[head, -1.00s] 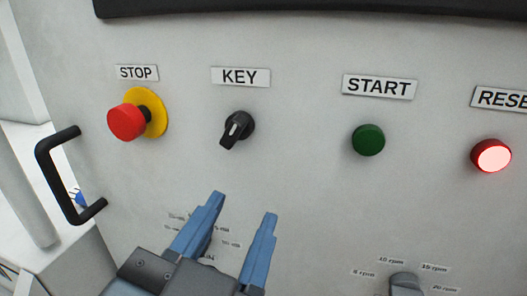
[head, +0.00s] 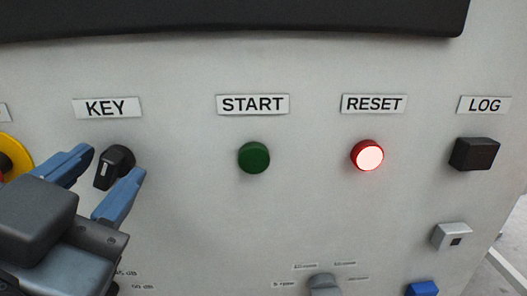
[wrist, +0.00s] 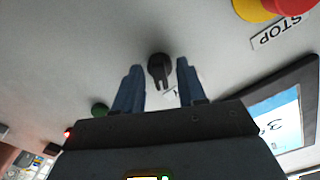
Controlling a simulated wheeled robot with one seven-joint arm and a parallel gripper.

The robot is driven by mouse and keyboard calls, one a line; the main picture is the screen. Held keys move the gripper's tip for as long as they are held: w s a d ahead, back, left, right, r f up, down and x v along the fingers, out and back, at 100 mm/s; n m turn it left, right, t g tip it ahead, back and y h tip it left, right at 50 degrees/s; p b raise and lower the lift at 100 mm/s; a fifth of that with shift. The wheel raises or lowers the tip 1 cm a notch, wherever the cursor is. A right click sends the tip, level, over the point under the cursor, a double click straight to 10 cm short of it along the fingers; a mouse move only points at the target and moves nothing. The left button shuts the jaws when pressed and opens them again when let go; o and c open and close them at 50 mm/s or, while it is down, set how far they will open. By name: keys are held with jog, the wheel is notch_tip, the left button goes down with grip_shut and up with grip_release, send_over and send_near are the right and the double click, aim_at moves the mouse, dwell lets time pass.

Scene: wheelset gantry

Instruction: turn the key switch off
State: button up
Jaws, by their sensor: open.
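The key switch (head: 115,167) is a black rotary knob with a white mark, below the KEY label (head: 107,108) on the pale panel. Its handle tilts down and to the left in the head view. My gripper (head: 112,180) is open, with its blue fingers on either side of the knob in that view. In the wrist view, the knob (wrist: 160,70) appears between and just beyond the fingertips of my gripper (wrist: 161,80). Whether the fingers touch it cannot be told.
The yellow and red stop button (head: 14,158) is close to the left finger. A green start button (head: 254,158), a lit red reset button (head: 368,155) and a black log button (head: 474,154) lie to the right. A lower dial (head: 324,284) is below.

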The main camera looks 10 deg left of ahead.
jog(key=shift+w, duration=0.15)
jog(key=shift+c, duration=0.2)
grip_shut()
jog(key=shift+n, duration=0.4)
jog(key=n+p, duration=0.4)
jog(key=n, duration=0.1)
jog(key=shift+r, duration=0.15)
jog(key=n+p, duration=0.3)
jog(key=n, duration=0.1)
jog(key=shift+n+p, duration=0.65)
jog(key=shift+n, duration=0.45)
jog(key=shift+f, duration=0.2)
